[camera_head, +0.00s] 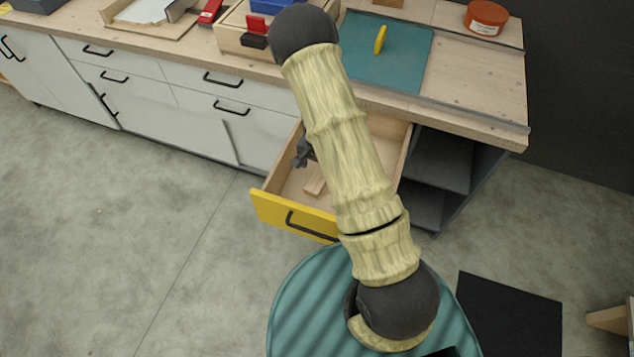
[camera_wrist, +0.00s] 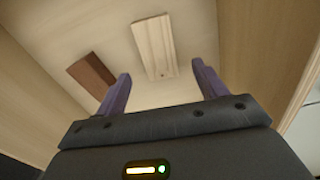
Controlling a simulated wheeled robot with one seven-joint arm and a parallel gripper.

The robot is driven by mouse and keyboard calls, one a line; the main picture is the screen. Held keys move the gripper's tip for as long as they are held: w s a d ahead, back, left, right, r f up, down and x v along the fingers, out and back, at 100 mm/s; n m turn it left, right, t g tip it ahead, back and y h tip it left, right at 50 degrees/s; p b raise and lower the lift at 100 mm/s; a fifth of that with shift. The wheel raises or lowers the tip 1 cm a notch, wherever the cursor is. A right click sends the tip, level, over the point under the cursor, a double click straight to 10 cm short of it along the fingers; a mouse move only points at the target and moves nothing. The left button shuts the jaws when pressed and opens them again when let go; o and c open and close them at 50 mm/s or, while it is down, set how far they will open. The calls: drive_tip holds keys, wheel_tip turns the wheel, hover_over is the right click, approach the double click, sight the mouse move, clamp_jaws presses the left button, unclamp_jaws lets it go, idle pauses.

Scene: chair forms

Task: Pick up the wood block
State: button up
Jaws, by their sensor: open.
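A pale wood block (camera_wrist: 154,46) lies flat in the open drawer. In the wrist view it is ahead of my gripper (camera_wrist: 160,87), roughly in line with the gap between the two fingers, and apart from them. In the head view a light wooden piece (camera_head: 315,181) shows on the drawer floor beside my arm; part of it may be hidden. My gripper is open and empty, inside the drawer. In the head view only a dark part of it shows at the left of my arm. A darker brown block (camera_wrist: 91,75) lies left of the pale one, near the left finger.
The drawer has a yellow front (camera_head: 290,215) and wooden walls (camera_wrist: 241,40) close around my gripper. Above it is a worktop with a teal mat (camera_head: 405,60), a red-brown tub (camera_head: 486,18) and bins. Open dark shelves (camera_head: 440,165) stand right of the drawer.

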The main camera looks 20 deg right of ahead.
sight(318, 179)
drive_tip(key=shift+s+f, duration=0.15)
drive_tip(key=shift+f, duration=0.25)
wheel_tip(318, 179, down, 4)
drive_tip(key=shift+a+f, duration=0.1)
drive_tip(key=shift+f, duration=0.05)
drive_tip(key=shift+s, duration=0.1)
idle(0.3)
drive_tip(key=c, duration=1.1)
wheel_tip(318, 179, up, 10)
drive_tip(key=shift+r+p, duration=0.1)
drive_tip(key=shift+p, duration=0.2)
